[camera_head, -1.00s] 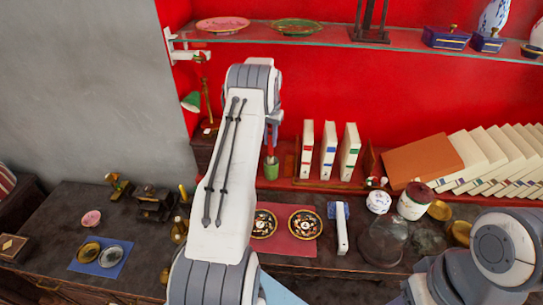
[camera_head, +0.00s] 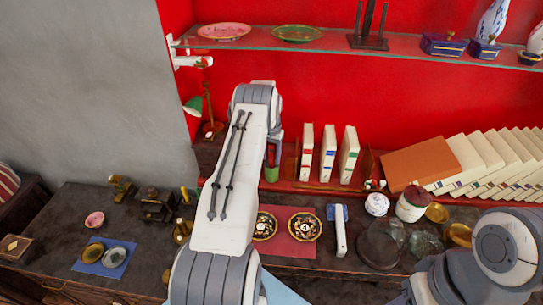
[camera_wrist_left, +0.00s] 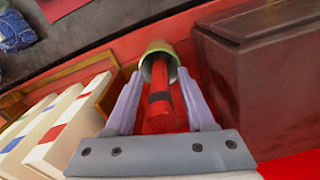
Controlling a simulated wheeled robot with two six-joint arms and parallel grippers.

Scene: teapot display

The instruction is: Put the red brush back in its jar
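The red brush (camera_wrist_left: 160,98) has a dark band and points into the mouth of the green jar (camera_head: 271,173). In the left wrist view the jar's rim (camera_wrist_left: 158,46) surrounds the brush's far end. My left gripper (camera_wrist_left: 161,90) is above the jar, with one finger on each side of the brush. Slim gaps show beside the brush, so the fingers look open around it. In the head view my left arm hides most of the brush. My right arm shows at lower right, but its fingers are out of view.
White books (camera_head: 328,152) stand right of the jar. A dark red box (camera_wrist_left: 262,70) is close to the gripper in the wrist view. A glass shelf (camera_head: 330,42) crosses above. Clear glass pieces (camera_head: 425,243) lie on the counter beside a dark round base (camera_head: 379,249).

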